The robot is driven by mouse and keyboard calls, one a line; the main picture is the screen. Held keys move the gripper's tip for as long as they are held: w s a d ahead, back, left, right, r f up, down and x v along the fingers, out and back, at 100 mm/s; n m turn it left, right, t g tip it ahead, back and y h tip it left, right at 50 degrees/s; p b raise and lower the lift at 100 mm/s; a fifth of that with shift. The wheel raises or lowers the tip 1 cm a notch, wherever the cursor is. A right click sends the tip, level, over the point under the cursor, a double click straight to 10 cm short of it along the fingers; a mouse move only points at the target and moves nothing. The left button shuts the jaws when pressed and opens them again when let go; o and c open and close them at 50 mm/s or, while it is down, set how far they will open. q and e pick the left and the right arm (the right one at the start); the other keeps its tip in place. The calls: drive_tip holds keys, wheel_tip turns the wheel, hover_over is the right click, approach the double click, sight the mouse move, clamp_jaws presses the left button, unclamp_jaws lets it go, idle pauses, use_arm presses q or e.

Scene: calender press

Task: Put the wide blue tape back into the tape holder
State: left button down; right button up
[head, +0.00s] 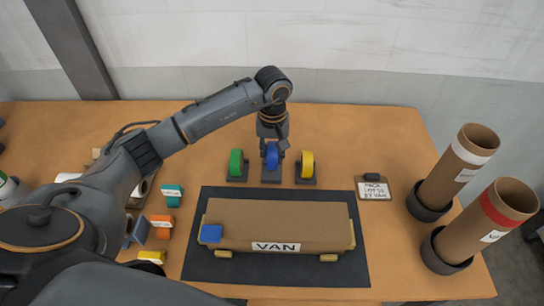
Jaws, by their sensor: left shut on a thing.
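The wide blue tape (272,155) is a blue roll standing upright at the middle holder, between the green roll and the yellow roll. My left gripper (272,142) reaches down from above and is shut on the blue tape. The tape holder (271,179) is a dark stand directly under the blue tape. The tape's lower edge is at the stand, but I cannot tell whether it is fully seated. The fingers partly hide the tape's upper part. My right gripper does not show.
A green tape (236,162) and a yellow tape (307,163) stand close on either side. A cardboard parcel labelled VAN (277,222) lies on a dark mat (345,270) in front. A clipboard (374,188) and two cardboard tubes (460,165) are at the right.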

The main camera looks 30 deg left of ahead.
use_arm(q)
drive_tip(key=shift+w+a+f, duration=0.15)
drive_tip(key=shift+f, duration=0.1)
wheel_tip(320, 180, down, 3)
drive_tip(key=shift+w+r+p, duration=0.1)
drive_tip(key=shift+w+p, duration=0.05)
drive_tip(key=shift+p, duration=1)
drive_tip(key=shift+a+f, duration=0.1)
drive_tip(key=shift+f, duration=0.2)
drive_tip(key=shift+f, duration=0.1)
drive_tip(key=shift+f+b, duration=0.15)
drive_tip(key=shift+b, duration=0.15)
drive_tip(key=c, duration=1.1)
unclamp_jaws()
